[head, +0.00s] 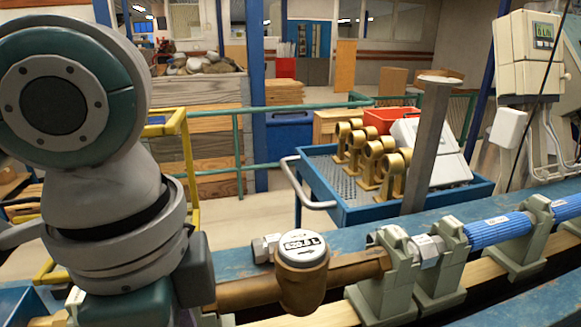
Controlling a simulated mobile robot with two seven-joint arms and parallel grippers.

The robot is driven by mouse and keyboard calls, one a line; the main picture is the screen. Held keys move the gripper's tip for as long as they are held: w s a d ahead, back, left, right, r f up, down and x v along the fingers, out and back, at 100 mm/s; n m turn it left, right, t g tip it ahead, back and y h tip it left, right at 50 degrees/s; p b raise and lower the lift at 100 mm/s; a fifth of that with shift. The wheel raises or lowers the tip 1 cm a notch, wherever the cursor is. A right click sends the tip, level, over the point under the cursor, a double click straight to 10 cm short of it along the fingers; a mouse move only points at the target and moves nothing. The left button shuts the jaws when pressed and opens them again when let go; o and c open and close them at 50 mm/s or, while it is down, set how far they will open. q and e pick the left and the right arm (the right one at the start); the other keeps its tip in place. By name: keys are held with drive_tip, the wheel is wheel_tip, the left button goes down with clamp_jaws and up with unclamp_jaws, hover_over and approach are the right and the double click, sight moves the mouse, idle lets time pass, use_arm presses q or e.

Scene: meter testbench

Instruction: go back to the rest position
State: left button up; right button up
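My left arm (100,180) fills the left side of the head view, close to the camera and in front of the bench. Its gripper fingers do not show. My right arm and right gripper are not in view. A brass water meter (302,285) with a white round dial sits in the pipe line on the bench, just right of my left arm. The arm hides the pipe line to the left of the meter.
Grey-green clamps (388,280) hold the pipe, with a blue ribbed pipe (498,230) at right. A grey post (428,145) rises behind them. A blue cart (352,213) behind the bench carries several brass meter bodies, a red bin (392,121) and a white box.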

use_arm(q)
drive_tip(key=s+d+n+t+h, duration=0.2)
drive_tip(key=s+d+n+h, duration=0.2)
drive_tip(key=d, duration=0.1)
drive_tip(key=s+a+f+n+y+p, duration=0.1)
drive_tip(key=s+a+n, duration=0.2)
drive_tip(key=a, duration=0.2)
drive_tip(key=s+a+n+t+y, duration=0.1)
drive_tip(key=s+a+n+y, duration=0.15)
drive_tip(key=a, duration=0.35)
drive_tip(key=s+a+f+n+y+p, duration=0.1)
drive_tip(key=s+a+n, duration=0.1)
drive_tip(key=a+n, duration=0.25)
wheel_tip(320, 180, up, 38)
drive_tip(key=m+p, duration=0.1)
drive_tip(key=p, duration=3.6)
drive_tip(key=shift+w+a+t, duration=0.15)
drive_tip(key=shift+w+t, duration=0.05)
drive_tip(key=shift+t, duration=0.1)
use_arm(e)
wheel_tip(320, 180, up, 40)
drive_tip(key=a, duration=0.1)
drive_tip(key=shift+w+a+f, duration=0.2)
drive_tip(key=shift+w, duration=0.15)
